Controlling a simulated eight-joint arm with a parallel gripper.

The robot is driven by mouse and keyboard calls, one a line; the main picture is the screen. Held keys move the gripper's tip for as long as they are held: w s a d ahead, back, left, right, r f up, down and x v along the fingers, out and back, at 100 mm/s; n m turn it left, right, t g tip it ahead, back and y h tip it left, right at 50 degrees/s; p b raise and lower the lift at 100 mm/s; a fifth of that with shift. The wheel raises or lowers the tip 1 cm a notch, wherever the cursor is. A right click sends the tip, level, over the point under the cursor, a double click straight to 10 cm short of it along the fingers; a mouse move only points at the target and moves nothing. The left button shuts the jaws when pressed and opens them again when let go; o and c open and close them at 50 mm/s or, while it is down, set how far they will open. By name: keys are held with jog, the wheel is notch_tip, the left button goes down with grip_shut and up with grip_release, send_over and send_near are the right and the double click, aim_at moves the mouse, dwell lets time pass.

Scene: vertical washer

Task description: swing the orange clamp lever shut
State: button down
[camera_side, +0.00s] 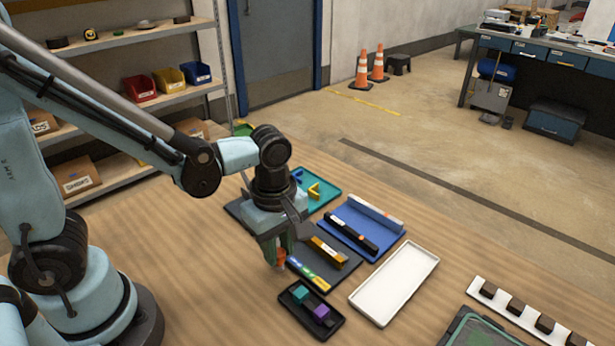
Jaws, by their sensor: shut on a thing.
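My gripper (283,250) points down over the left side of the dark grey board (344,268) in the side view. It is shut on a small orange part (280,258), which I take to be the orange clamp lever; only a bit of it shows between and below the fingers. The fingers and wrist hide the rest of the lever and whatever it is mounted on. I cannot tell the lever's angle. A gold-brown bar (327,251) and a strip with green, yellow and blue parts (309,274) lie on the board, right of my gripper.
A black tray (325,331) with teal and purple blocks stands just in front. A white empty tray (392,287) and a blue tray (352,222) with bars are to the right. A teal tray (327,191) lies behind. Bare table is at the front left.

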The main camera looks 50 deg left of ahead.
jog(key=c, duration=0.9)
grip_release()
jog(key=shift+r, duration=6.05)
jog(key=a+f+m+t, duration=0.1)
jog(key=a+m+t, duration=0.1)
jog(key=m, duration=0.3)
jog(key=a+m+t, duration=0.2)
jog(key=a+m, duration=0.1)
jog(key=m, duration=0.3)
jog(key=w+a+f+m+t, duration=0.1)
jog(key=a+m+t, duration=0.2)
jog(key=m, duration=0.3)
jog(key=shift+a+f, duration=0.1)
jog(key=shift+f, duration=0.2)
